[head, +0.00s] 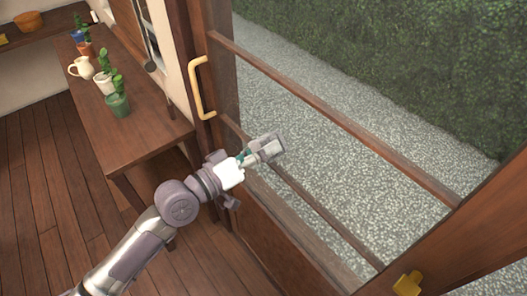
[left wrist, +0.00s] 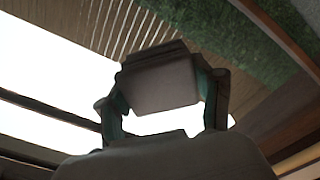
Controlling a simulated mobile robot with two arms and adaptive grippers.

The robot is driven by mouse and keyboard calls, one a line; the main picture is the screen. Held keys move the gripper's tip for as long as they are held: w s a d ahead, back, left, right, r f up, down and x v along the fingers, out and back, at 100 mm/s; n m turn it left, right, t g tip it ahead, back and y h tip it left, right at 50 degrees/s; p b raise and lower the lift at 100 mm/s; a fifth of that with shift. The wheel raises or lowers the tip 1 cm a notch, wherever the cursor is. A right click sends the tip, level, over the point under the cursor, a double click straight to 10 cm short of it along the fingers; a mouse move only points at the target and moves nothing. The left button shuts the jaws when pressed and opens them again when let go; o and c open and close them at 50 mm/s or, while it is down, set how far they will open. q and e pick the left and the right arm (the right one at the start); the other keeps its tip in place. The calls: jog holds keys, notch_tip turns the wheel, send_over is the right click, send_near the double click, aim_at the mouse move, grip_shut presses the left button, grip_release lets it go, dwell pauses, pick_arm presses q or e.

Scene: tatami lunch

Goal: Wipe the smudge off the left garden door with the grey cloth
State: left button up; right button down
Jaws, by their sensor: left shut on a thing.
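The left garden door (head: 330,115) has a wooden frame, cross bars and clear glass, with a pale yellow handle (head: 203,88) on its left stile. My left gripper (head: 262,150) is in front of the lower glass, right of and below the handle. It is shut on the grey cloth (head: 268,146), which looks like a folded grey pad. In the left wrist view the cloth (left wrist: 160,84) sits between the two fingers. I cannot tell whether it touches the glass. I see no smudge; the gripper and cloth may hide it. My right gripper is not in view.
A wooden bench (head: 130,85) left of the door carries several potted plants (head: 117,104) and a cream jug (head: 82,68). A brass fitting (head: 407,284) is at the lower right. Gravel and a hedge (head: 430,60) lie beyond the glass. The wooden floor (head: 50,190) at left is clear.

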pick_arm(q)
jog(key=shift+a, duration=0.1)
jog(key=shift+s+a+f, duration=0.1)
jog(key=shift+s+a, duration=0.05)
jog(key=shift+a, duration=0.3)
jog(key=shift+b+v, duration=0.55)
jog(key=shift+v, duration=1.75)
jog(key=shift+s, duration=0.1)
jog(key=shift+b+v, duration=0.6)
jog(key=shift+v, duration=0.85)
